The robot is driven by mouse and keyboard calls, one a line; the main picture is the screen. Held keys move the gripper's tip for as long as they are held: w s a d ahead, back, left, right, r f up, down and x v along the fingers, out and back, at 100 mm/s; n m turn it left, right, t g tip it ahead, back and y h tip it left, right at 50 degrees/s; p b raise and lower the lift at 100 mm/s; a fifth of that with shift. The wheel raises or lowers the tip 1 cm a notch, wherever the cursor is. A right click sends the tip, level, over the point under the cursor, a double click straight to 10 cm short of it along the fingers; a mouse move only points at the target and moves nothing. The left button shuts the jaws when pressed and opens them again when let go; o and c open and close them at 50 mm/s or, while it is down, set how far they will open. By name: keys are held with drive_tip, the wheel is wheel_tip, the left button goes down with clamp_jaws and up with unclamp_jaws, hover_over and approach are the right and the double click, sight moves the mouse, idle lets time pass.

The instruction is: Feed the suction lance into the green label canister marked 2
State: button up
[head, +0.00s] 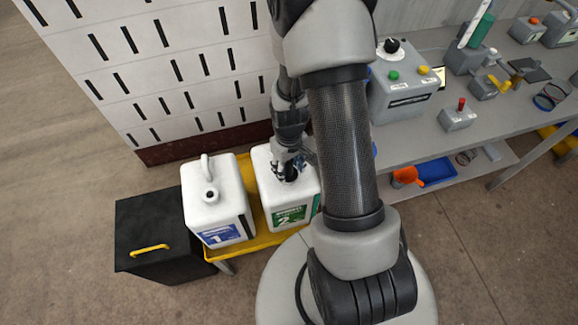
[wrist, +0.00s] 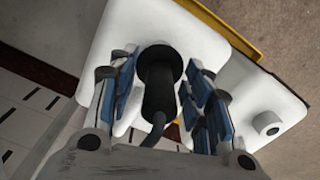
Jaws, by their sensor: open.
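The white canister with the green label marked 2 (head: 289,210) stands upright on a yellow tray. My gripper (head: 288,164) is directly above its top. In the wrist view my gripper (wrist: 160,98) is open, its blue-padded fingers on either side of the black head of the suction lance (wrist: 158,92), with gaps on both sides. The lance head stands at the top of canister 2 (wrist: 100,65), its wide collar over where the mouth would be. A dark cable (wrist: 152,136) trails from it. The lance's tube is not visible, and the mouth is hidden.
A black box with a yellow handle (head: 158,240) is further left. A grey bench (head: 420,140) with devices stands right; a slotted white wall is behind.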

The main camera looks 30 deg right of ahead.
wheel_tip(320, 180, up, 12)
idle(0.6)
idle(0.4)
drive_tip(key=shift+a+r, duration=0.1)
drive_tip(key=shift+r, duration=0.1)
drive_tip(key=s+a+r+t, duration=0.2)
drive_tip(key=s+a+r, duration=0.3)
drive_tip(key=r, duration=0.5)
drive_tip(key=s+a+r+t, duration=0.2)
drive_tip(key=s+a+r, duration=0.3)
drive_tip(key=s+r, duration=0.3)
drive_tip(key=shift+s+a+r+t, duration=0.2)
drive_tip(key=shift+a+r+t, duration=0.1)
drive_tip(key=shift+r, duration=0.6)
